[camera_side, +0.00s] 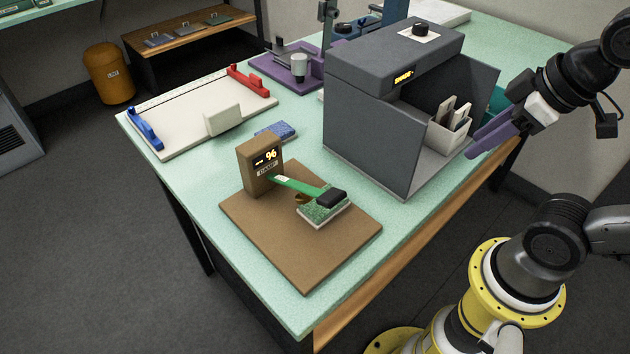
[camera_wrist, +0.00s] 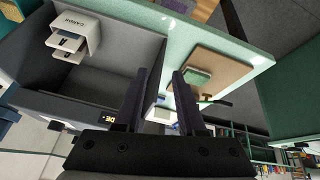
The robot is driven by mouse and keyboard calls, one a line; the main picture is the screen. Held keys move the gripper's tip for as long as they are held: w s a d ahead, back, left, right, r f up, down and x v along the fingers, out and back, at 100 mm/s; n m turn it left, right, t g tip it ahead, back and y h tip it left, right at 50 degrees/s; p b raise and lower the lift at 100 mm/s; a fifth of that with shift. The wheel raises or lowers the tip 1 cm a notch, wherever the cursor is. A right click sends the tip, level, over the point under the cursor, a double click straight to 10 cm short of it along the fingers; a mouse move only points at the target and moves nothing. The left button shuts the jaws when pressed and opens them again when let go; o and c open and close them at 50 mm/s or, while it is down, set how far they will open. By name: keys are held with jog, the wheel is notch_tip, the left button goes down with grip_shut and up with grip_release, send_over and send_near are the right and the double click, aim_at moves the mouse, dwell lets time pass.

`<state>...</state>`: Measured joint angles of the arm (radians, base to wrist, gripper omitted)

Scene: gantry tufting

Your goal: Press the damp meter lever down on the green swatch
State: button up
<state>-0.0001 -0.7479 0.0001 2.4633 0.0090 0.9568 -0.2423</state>
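The damp meter (camera_side: 259,168) is a brown upright block with a lit display reading about 96, standing on a brown board (camera_side: 312,260). Its green lever (camera_side: 292,184) slopes from the block to a black end pad (camera_side: 331,197). The pad overlaps the green swatch (camera_side: 321,214); whether it touches or hovers is unclear. In the wrist view the board (camera_wrist: 226,68) and swatch (camera_wrist: 195,82) show beyond the fingers. My gripper (camera_side: 481,138), with purple fingers, is raised at the right, away from the lever. In the wrist view its fingers (camera_wrist: 165,78) stand apart with nothing between them.
A grey open-sided box (camera_side: 365,125) stands between my gripper and the meter, with a white card bin (camera_side: 447,137) inside. A blue pad (camera_side: 275,131) lies behind the meter. A white tray (camera_side: 185,112) with red and blue clamps is at the left. The mint table around the board's front is clear.

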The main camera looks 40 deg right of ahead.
jog(key=w+r+n, duration=0.1)
jog(key=n, duration=0.1)
jog(key=w+a+r+n, duration=0.1)
jog(key=r+n, duration=0.1)
jog(key=shift+w+a+r+g+y, duration=0.1)
jog(key=shift+w+g+y, duration=0.05)
jog(key=shift+g+y, duration=0.15)
jog(key=c, duration=0.4)
jog(key=w+a+r+n, duration=0.1)
jog(key=n, duration=0.1)
jog(key=w+a+r+n+g, duration=0.1)
jog(key=w+a+n, duration=0.1)
jog(key=w+a+r+n, duration=0.1)
jog(key=w+n, duration=0.1)
jog(key=shift+a+g+y, duration=0.3)
jog(key=shift+g, duration=0.1)
grip_shut()
jog(key=n+g, duration=0.3)
jog(key=n, duration=0.4)
send_near(333, 193)
jog(key=shift+w+r, duration=0.1)
jog(key=shift+r, duration=0.2)
jog(key=shift+f, duration=0.1)
jog(key=shift+a+f, duration=0.15)
jog(key=shift+f, duration=1.55)
jog(key=shift+a+f, duration=0.15)
jog(key=shift+f, duration=1.55)
